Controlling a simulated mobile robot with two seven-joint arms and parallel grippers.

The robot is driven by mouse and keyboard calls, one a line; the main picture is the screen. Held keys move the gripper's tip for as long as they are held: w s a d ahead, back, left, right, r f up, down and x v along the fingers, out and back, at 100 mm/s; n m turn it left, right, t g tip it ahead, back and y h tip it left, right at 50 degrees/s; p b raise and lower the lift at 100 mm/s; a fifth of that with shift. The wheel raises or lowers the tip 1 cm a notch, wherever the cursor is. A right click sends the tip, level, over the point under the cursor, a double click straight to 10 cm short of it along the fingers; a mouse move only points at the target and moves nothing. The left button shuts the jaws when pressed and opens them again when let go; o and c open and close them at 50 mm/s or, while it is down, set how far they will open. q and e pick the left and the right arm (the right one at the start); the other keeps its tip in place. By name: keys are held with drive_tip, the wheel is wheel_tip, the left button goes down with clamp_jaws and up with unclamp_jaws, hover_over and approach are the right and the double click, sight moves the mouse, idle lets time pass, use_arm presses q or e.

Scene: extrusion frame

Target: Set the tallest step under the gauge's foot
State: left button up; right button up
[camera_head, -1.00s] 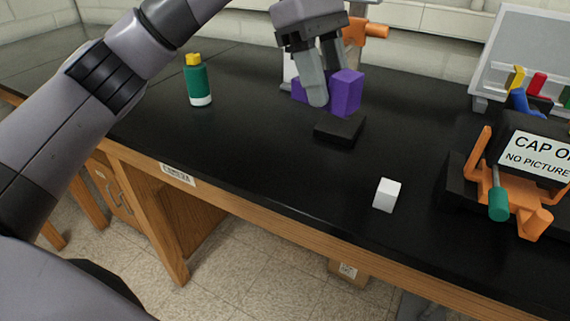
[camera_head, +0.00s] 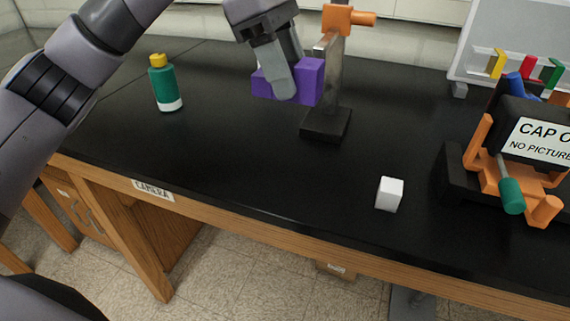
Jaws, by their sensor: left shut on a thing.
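My left gripper (camera_head: 278,72) is shut on a purple step block (camera_head: 312,82). The block's taller end faces right, and its lower part (camera_head: 261,86) shows left of the fingers. It appears to be held above the black table, just left of the gauge stand. The gauge stand has a black base (camera_head: 325,125), a grey upright post (camera_head: 334,75) and an orange clamp (camera_head: 338,18) near the top. The block's right end overlaps the post in this view; I cannot tell whether they touch. I cannot make out the gauge's foot. My right gripper is not in view.
A white cube (camera_head: 389,194) sits near the table's front edge. A green bottle (camera_head: 167,88) with a yellow cap stands at the left. An orange and black fixture with a sign (camera_head: 545,140) stands at the right. The middle of the black table (camera_head: 235,160) is clear.

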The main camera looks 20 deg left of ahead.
sight(295, 180)
use_arm(q)
wheel_tip(295, 180, down, 16)
drive_tip(key=shift+r, duration=0.15)
idle(0.3)
drive_tip(key=shift+b, duration=0.35)
drive_tip(key=o, duration=1.1)
